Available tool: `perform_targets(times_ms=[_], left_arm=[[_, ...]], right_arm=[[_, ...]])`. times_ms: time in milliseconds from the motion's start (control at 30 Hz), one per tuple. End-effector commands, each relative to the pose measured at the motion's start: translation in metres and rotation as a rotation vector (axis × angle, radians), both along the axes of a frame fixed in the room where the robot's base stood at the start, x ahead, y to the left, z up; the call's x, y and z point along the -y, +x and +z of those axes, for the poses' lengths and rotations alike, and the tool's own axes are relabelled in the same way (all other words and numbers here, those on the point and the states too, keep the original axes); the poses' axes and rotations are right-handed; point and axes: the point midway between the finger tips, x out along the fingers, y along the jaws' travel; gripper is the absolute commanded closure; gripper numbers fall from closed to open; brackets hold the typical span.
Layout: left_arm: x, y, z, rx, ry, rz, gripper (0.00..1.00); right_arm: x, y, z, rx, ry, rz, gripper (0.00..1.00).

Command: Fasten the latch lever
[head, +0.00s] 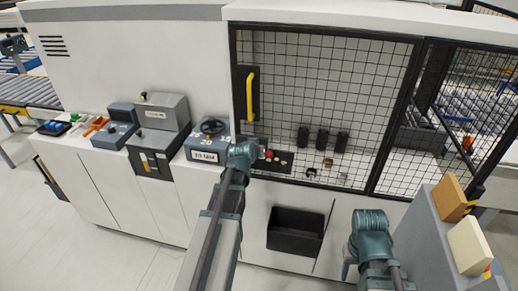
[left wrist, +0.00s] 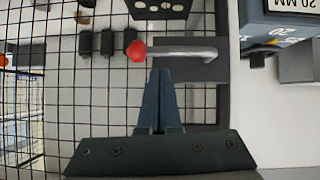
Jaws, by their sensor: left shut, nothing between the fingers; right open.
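The latch lever (left wrist: 185,53) is a silver rod with a red ball knob (left wrist: 136,50), seen close in the left wrist view on a dark plate. In the head view the red knob (head: 268,153) shows just right of my left wrist, on the lower frame of the mesh door. My left gripper (left wrist: 160,76) is shut and empty, its tips just beside the rod; I cannot tell whether they touch. In the head view its fingers are hidden by my wrist. My right gripper (head: 349,262) is open, low in front of the machine, partly hidden by its arm.
The mesh door (head: 320,85) has a yellow handle (head: 250,92). A blue-grey unit with a handwheel (head: 211,127) stands left of the lever. A black bin (head: 296,230) is below. A grey box with tan blocks (head: 452,197) stands at right.

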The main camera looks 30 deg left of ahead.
Motion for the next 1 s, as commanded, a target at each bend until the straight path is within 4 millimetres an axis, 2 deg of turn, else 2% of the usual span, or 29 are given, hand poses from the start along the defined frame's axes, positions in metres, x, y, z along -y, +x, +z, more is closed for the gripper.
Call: perform_targets(times_ms=[33,167,200,300,500,667,1000], left_arm=[[0.002,-0.001,0.012,0.000,0.001,-0.001,1.00],[0.005,-0.003,0.031,0.000,0.000,-0.001,1.00],[0.008,-0.017,0.036,0.000,0.001,-0.001,1.00],[0.013,-0.038,0.049,0.000,-0.001,-0.001,1.00],[0.021,-0.072,0.071,0.000,-0.001,0.000,1.00],[0.024,-0.083,0.077,0.000,-0.001,-0.001,1.00],[0.023,-0.083,0.076,0.000,-0.001,-0.001,1.00]], right_arm=[[0.000,0.000,0.012,0.000,0.000,0.000,0.50],[0.000,0.000,0.031,-0.001,0.000,0.001,0.50],[0.000,0.000,0.036,-0.001,0.000,0.002,0.50],[0.000,0.000,0.049,-0.002,-0.001,0.003,0.50],[0.000,-0.001,0.071,-0.003,-0.001,0.005,0.50],[0.000,-0.001,0.077,-0.003,-0.001,0.004,0.50],[0.000,-0.001,0.076,-0.003,-0.001,0.004,0.50]])
